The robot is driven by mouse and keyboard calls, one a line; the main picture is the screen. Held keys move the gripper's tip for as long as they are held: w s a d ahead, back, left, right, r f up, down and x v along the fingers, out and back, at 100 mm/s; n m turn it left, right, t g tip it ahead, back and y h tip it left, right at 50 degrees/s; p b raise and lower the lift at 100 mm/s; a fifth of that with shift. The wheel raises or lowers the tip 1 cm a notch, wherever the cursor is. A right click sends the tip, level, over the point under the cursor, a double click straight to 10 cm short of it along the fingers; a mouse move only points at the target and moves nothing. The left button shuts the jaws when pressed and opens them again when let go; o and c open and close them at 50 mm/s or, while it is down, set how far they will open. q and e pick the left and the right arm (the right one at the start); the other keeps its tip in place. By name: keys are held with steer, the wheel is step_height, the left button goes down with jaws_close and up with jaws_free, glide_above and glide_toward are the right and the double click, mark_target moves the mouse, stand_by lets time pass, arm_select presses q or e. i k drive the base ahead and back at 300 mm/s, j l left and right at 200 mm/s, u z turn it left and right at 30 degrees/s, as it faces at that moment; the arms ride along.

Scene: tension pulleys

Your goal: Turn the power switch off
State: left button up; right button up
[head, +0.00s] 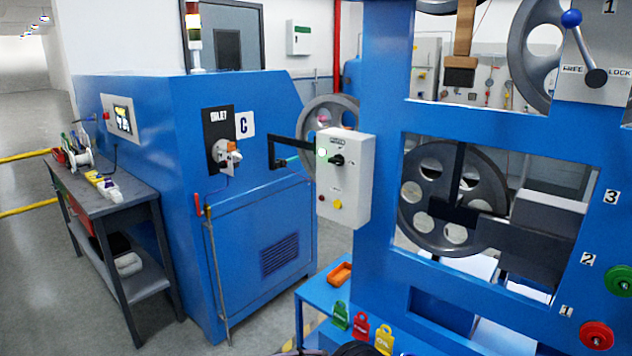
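A light grey control box (344,190) is mounted on a black bracket (290,150) left of the blue machine frame. A black rotary switch knob (339,160) sits on its front face, pointing to the right. A small label is above the knob, too small to read surely. A red button and a yellow part (337,204) are lower on the box. Neither gripper can be made out in the head view. Dark shapes at the bottom edge are cut off and unclear.
The blue machine frame (380,150) with large grey pulleys (452,197) fills the right. A blue cabinet (240,220) stands left. Open floor lies left.

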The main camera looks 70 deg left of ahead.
mark_target(338, 160)
steer(key=u, duration=2.15)
